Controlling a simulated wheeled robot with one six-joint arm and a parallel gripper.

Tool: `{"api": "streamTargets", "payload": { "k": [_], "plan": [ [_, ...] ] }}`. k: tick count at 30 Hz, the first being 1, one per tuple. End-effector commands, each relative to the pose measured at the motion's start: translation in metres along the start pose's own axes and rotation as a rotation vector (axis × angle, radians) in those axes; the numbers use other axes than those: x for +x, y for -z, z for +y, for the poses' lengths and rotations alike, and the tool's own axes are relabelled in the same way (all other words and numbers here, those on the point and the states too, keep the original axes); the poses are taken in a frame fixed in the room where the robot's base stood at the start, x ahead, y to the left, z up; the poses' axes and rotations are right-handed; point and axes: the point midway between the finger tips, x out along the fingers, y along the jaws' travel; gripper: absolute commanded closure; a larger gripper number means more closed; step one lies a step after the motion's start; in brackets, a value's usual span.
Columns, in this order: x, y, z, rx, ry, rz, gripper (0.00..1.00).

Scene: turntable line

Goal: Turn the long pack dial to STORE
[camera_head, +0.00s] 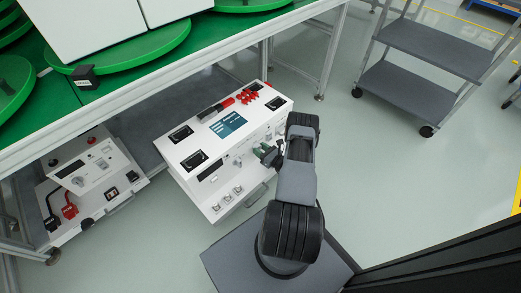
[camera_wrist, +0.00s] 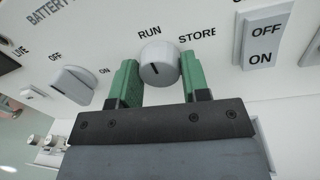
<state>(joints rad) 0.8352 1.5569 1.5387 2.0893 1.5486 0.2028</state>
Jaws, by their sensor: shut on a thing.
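The long pack (camera_head: 200,143) is a white battery box below the green table, with controls on its top and front face. Its round white dial (camera_wrist: 157,60) is in the wrist view, with RUN printed above it and STORE to the upper right. A short dark mark shows on the knob's face; I cannot tell which label it points to. My gripper (camera_wrist: 159,75) has its green fingers on either side of the knob, shut on it. In the head view my gripper (camera_head: 267,155) is at the pack's front face, and the dial cannot be made out there.
In the wrist view, an OFF/ON knob (camera_wrist: 73,84) is left of the dial and an OFF/ON rocker switch (camera_wrist: 263,40) is right. A second white unit (camera_head: 95,185) stands at left. A grey cart (camera_head: 425,75) stands at right, with open floor between.

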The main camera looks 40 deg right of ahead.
Motion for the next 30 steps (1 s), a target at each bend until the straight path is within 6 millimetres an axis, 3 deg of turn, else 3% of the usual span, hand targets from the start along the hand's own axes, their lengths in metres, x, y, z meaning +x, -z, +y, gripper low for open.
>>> {"api": "streamTargets", "payload": {
  "k": [11,30],
  "plan": [
    [0.0,0.0036,-0.0003,0.187,-0.004,-0.013,0.81],
    [0.0,0.0041,-0.0005,0.786,-0.011,-0.06,0.81]
  ]
}}
